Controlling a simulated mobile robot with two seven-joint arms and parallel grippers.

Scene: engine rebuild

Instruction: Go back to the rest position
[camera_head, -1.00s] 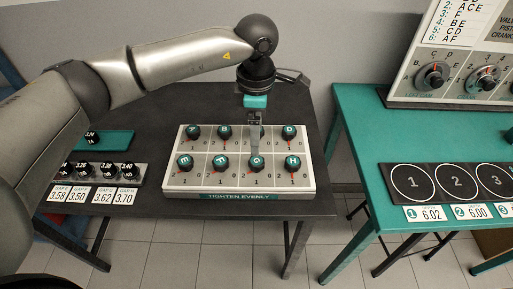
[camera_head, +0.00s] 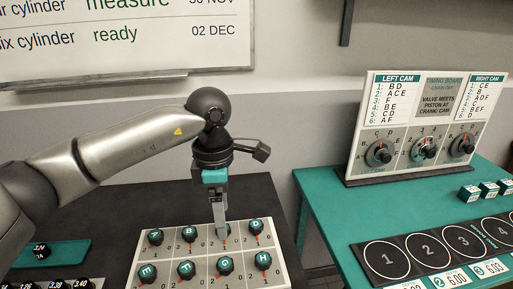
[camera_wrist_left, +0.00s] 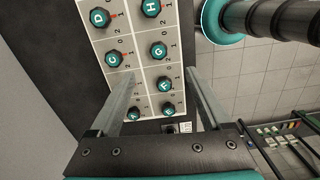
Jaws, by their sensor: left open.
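My left gripper (camera_head: 221,234) reaches down over the back row of the white knob board (camera_head: 170,251). It hides most of the C knob in the head view; whether it touches the board I cannot tell. In the left wrist view the two fingers of the left gripper (camera_wrist_left: 160,76) stand wide apart with nothing between them. The C knob (camera_wrist_left: 113,58) and G knob (camera_wrist_left: 158,50) lie just beyond the fingertips. The D knob (camera_head: 255,227) and H knob (camera_head: 263,260) are at the board's right end. My right gripper is not in view.
The board sits on a dark table (camera_head: 262,197). A green tray (camera_head: 70,254) with a knob-like part is at its left. A green table (camera_head: 331,193) on the right carries the timing board (camera_head: 425,125) and a strip of numbered circles (camera_head: 400,268). A whiteboard (camera_head: 130,50) hangs behind.

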